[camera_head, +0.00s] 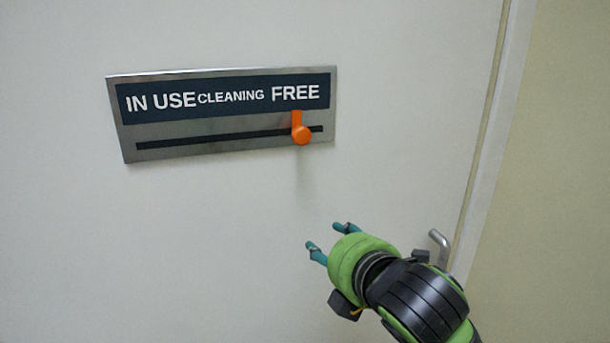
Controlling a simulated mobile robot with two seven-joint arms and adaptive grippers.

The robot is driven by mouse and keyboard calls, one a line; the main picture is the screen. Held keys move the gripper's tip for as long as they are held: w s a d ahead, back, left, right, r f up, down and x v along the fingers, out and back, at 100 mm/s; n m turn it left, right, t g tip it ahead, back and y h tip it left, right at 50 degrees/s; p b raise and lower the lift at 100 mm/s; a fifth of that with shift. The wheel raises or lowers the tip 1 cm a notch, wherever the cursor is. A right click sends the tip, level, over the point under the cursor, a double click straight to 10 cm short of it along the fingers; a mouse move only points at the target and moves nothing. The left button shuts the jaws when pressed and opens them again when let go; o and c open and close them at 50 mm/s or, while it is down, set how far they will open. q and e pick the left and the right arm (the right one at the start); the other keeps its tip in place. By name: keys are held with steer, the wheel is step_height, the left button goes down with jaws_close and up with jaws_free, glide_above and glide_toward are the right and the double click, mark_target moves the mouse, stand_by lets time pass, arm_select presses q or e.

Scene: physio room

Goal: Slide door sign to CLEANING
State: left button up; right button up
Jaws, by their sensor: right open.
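The door sign (129,146) is a silver plate with a dark strip reading IN USE, CLEANING and FREE, mounted on the white door. An orange slider knob (302,135) sits in the black slot (215,138) near its right end, with its pointer under FREE. My right gripper (328,238) is below the sign, lower and slightly right of the knob. Its teal fingers are apart and empty, and it does not touch the knob. My left gripper is not in view.
A metal door handle (439,243) is at the lower right, partly hidden behind my right arm. The door's edge and frame (498,135) run down the right side, with a beige wall beyond. The door surface left of and below the sign is clear.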

mark_target(303, 134)
steer(key=s+a+r+n+t+y, duration=0.15)
steer(key=s+r+n, duration=0.25)
steer(key=r+n, duration=0.4)
steer(key=s+a+r+n+t, duration=0.1)
steer(key=s+r+n+t, duration=0.3)
steer(key=r, duration=0.6)
steer(key=shift+n+g, duration=0.5)
steer(key=shift+g, duration=0.15)
steer(key=p+x, duration=0.1)
steer(key=x, duration=0.1)
steer(key=p+x, duration=0.1)
steer(key=x, duration=0.1)
steer(key=p+x, duration=0.1)
steer(key=x, duration=0.1)
steer(key=shift+w+d+r, duration=0.1)
steer(key=shift+w, duration=0.35)
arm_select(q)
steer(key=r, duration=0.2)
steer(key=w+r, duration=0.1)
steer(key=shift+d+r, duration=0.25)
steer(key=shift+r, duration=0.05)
arm_select(e)
steer(key=shift+w, duration=0.35)
jaws_close()
